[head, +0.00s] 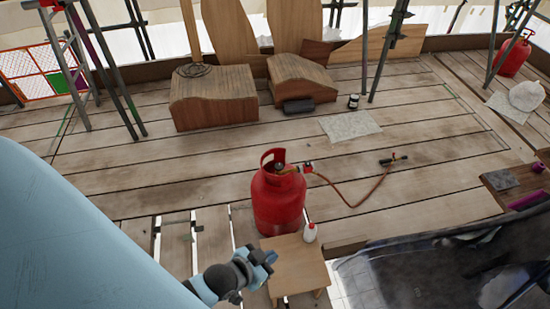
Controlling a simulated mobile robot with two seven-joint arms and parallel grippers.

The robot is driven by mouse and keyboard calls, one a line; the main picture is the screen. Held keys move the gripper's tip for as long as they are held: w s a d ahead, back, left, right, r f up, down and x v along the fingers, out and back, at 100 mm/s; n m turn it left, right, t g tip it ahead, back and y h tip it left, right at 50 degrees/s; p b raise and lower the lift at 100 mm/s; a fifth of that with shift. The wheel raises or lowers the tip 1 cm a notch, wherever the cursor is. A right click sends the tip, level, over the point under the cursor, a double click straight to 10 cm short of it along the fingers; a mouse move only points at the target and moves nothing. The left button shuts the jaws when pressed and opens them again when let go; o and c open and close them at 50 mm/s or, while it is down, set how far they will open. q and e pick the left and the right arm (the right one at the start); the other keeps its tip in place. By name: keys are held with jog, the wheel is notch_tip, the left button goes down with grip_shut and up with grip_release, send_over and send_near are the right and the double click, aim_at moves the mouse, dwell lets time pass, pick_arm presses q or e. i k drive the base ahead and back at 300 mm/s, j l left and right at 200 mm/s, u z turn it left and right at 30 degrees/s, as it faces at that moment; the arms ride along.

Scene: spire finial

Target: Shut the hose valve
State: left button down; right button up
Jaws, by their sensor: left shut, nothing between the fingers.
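A red gas cylinder (277,203) stands upright on the plank deck in the middle of the head view. On its top, inside the collar, is a small valve fitting (285,169) with a red part (308,167) at its right side. An orange-brown hose (350,203) runs from there to a torch (393,159) lying on the planks. The valve's setting is too small to tell. My left gripper (268,259) is shut and empty, over the left edge of a small wooden stool, in front of and below the cylinder. My right gripper is not in view.
The wooden stool (298,268) stands in front of the cylinder, with a white bottle (310,232) at its back edge. A dark sheet (420,280) covers the lower right. Wooden blocks (215,95) stand at the back. Planks right of the cylinder are mostly clear.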

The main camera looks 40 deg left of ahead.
aim_at(280, 166)
jog(key=l+u, duration=0.15)
jog(key=u, duration=0.2)
jog(key=l+u, duration=0.2)
jog(key=u, duration=0.15)
jog(key=l+u, duration=0.2)
jog(key=u, duration=0.15)
